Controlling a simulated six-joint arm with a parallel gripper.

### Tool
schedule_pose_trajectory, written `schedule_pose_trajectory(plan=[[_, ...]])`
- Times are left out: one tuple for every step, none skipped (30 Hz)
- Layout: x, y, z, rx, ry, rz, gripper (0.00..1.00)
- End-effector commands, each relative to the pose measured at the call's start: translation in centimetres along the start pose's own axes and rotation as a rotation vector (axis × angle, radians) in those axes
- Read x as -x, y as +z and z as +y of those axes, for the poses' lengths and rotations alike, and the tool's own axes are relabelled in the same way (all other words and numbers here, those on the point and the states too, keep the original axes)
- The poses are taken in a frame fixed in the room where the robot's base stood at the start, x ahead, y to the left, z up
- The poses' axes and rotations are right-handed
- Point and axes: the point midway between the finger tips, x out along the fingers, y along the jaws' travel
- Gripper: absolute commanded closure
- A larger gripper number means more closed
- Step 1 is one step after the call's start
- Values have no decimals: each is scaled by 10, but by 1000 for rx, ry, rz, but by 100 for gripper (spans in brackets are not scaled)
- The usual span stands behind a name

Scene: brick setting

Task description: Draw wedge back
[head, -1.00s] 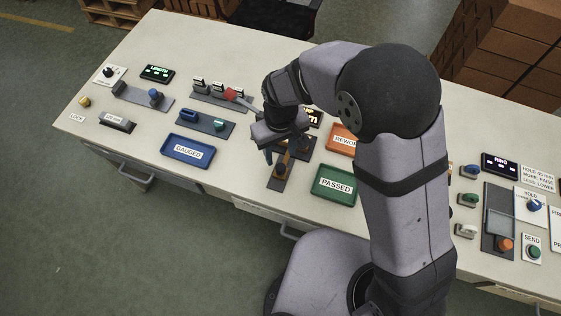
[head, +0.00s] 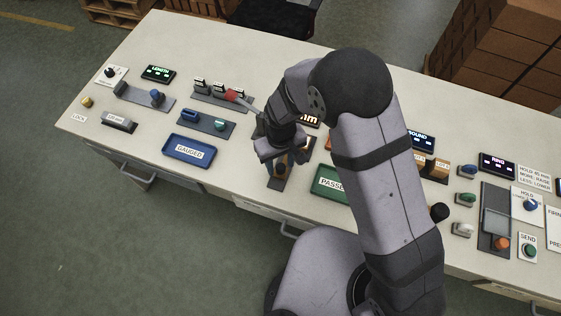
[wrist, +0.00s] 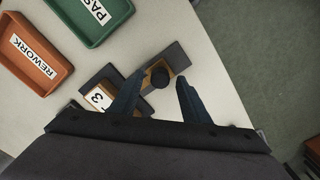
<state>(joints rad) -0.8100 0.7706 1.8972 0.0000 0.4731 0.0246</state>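The wedge (wrist: 171,70) is a tan piece with a round black knob (wrist: 160,77), on a dark base plate (wrist: 178,54) in the wrist view. In the head view the knob (head: 281,170) shows just below my gripper (head: 276,160). In the wrist view my gripper (wrist: 157,95) is open, with one blue-grey finger on each side of the knob and visible gaps. A tan block labelled 3 (wrist: 99,97) sits on a dark plate by the left finger. My gripper and arm hide part of this fixture in the head view.
The green PASSED tray (wrist: 88,18) and orange REWORK tray (wrist: 33,55) lie close by. The blue GAUGED tray (head: 188,152) is left of the fixture. A red-handled lever (head: 232,95) stands behind. The bench's front edge is near.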

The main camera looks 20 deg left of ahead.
Motion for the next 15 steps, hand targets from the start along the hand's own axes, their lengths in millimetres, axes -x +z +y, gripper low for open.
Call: schedule_pose_trajectory(plan=[[0, 0, 0, 0, 0, 0, 69], [0, 0, 0, 0, 0, 0, 76], [0, 0, 0, 0, 0, 0, 86], [0, 0, 0, 0, 0, 0, 93], [0, 0, 0, 0, 0, 0, 100], [0, 0, 0, 0, 0, 0, 100], [0, 0, 0, 0, 0, 0, 100], [0, 0, 0, 0, 0, -1, 100], [0, 1, -1, 0, 0, -1, 100], [0, 2, -2, 1, 0, -1, 100], [0, 4, -4, 1, 0, -1, 100], [1, 7, -8, 2, 0, -2, 100], [1, 10, -11, 3, 0, -3, 100], [1, 14, -14, 4, 0, -4, 100], [1, 17, -17, 3, 0, -2, 100]])
